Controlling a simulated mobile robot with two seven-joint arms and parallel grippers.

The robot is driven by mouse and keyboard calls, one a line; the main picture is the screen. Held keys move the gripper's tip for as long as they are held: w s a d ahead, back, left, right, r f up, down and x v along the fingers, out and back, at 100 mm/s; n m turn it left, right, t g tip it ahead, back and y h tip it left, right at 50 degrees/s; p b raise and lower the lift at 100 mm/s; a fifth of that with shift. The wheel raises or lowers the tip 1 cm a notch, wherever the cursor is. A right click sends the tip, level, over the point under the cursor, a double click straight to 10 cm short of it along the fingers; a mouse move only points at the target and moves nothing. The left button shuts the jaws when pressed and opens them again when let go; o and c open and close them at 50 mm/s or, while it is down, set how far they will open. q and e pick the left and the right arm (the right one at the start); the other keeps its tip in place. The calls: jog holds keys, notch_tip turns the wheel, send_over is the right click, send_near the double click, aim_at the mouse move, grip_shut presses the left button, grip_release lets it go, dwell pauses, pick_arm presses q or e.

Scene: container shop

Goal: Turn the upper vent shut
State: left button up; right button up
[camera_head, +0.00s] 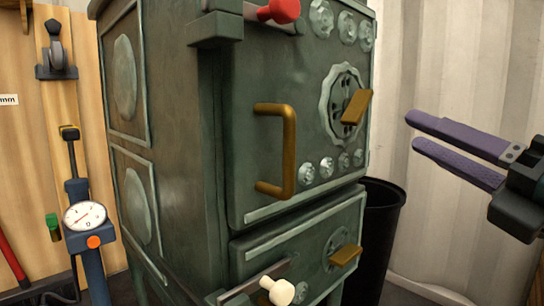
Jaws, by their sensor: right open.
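The upper vent (345,104) is a round scalloped plate with dark slots, set in the upper door of a green cast stove. Its brass tab (357,107) sticks out to the right and stands tilted. Some dark openings show behind the tab; I cannot tell how far open the vent is. My right gripper (411,131) has two purple fingers, comes in from the right, and is open and empty. It is to the right of the vent, apart from it. My left gripper is not in view.
The stove (213,140) has a brass door handle (289,150), a red knob (284,11) on top, a lower vent tab (346,255) and a cream knob (281,291). A black bin (385,215) stands to its right. A gauge (85,216) stands at left.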

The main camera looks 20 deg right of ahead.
aim_at(365, 110)
jog(key=x, duration=1)
jog(key=shift+f, duration=0.1)
grip_shut()
